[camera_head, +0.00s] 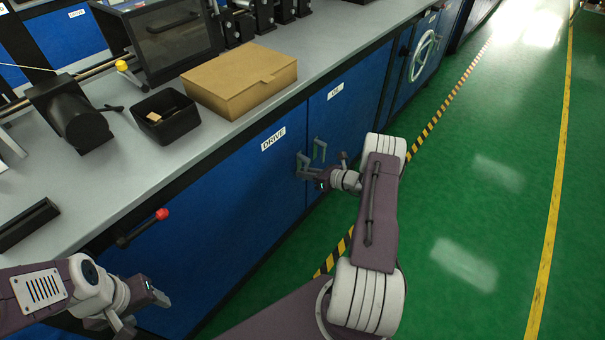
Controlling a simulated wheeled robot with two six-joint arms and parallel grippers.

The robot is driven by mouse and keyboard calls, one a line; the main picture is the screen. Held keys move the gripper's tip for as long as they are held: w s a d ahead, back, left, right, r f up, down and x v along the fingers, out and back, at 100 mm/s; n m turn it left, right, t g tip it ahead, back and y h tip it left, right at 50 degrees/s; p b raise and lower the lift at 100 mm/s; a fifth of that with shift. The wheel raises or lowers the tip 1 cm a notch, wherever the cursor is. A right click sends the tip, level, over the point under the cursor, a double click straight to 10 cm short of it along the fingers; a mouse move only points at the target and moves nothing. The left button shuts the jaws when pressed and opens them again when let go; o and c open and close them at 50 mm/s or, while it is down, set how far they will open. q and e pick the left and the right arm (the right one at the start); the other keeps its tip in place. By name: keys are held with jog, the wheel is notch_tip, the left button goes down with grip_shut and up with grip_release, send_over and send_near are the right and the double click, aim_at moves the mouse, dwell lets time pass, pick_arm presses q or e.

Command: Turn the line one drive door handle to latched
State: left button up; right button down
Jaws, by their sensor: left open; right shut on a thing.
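The blue drive door (225,215) carries a white label reading DRIVE. Its small grey handle (302,160) is near the door's right edge, partly hidden by my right gripper. My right gripper (312,176) reaches in from the right and is shut on this handle. The handle's exact angle is hard to tell behind the fingers. My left gripper (148,316) is open and empty at the lower left, in front of the same door and away from the handle.
Another grey handle (320,149) is close by on the neighbouring labelled door (345,110). A red-knobbed lever (142,228) sticks out at left. The grey bench top (235,135) holds a cardboard box (240,80) and a black bin (166,117). The green floor (480,200) at right is clear.

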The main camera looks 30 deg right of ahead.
jog(key=shift+w+d+f+n+h, duration=0.1)
jog(key=shift+w+d+n+h, duration=0.1)
jog(key=shift+d+n+h, duration=0.55)
jog(key=shift+a+n, duration=0.15)
jog(key=shift+n, duration=0.1)
jog(key=c, duration=1.4)
grip_release()
jog(key=p+v, duration=0.3)
jog(key=v, duration=0.6)
jog(key=shift+f, duration=0.15)
